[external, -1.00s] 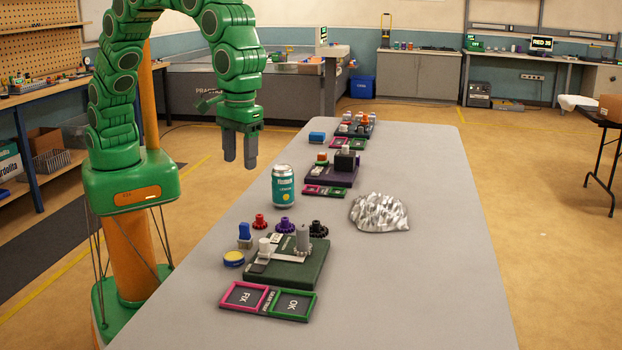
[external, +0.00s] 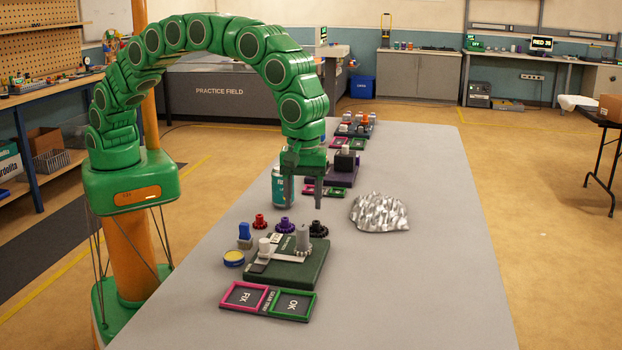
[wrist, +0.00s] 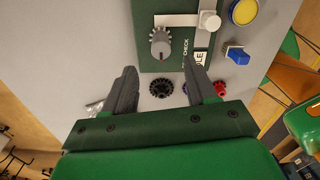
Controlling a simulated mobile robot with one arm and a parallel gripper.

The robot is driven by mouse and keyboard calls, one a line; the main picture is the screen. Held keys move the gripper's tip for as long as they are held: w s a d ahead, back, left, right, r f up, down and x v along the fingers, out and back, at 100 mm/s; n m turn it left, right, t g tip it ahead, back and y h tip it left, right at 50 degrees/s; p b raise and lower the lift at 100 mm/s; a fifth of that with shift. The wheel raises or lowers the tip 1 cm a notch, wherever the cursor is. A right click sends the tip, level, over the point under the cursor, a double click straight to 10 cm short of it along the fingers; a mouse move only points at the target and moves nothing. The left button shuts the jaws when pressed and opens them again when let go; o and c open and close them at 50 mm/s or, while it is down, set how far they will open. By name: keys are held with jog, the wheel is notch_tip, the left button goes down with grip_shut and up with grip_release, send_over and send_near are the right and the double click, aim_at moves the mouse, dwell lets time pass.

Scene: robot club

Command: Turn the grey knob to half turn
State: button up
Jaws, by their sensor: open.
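The grey knob (external: 303,238) stands upright on the right part of a dark green board (external: 298,271) on the table. In the wrist view the grey knob (wrist: 160,44) shows from above, with a toothed edge, just beyond the fingertips. My gripper (external: 302,206) is open and empty. It hangs above and a little behind the knob, with its fingers pointing down and not touching it. In the wrist view the two fingers of my gripper (wrist: 160,65) are spread to either side of the knob's line.
A white knob (external: 264,246) sits on the board's left. Black (external: 318,229), purple (external: 285,225) and red (external: 260,221) gears lie behind it. FIX (external: 228,304) and OK (external: 307,310) trays lie in front.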

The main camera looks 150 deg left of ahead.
aim_at(303, 227)
notch_tip(303, 227, down, 7)
jog(key=shift+s+f, duration=0.1)
dwell(0.3)
jog(key=c, duration=1.1)
jog(key=shift+o, duration=0.2)
jog(key=shift+m, duration=0.4)
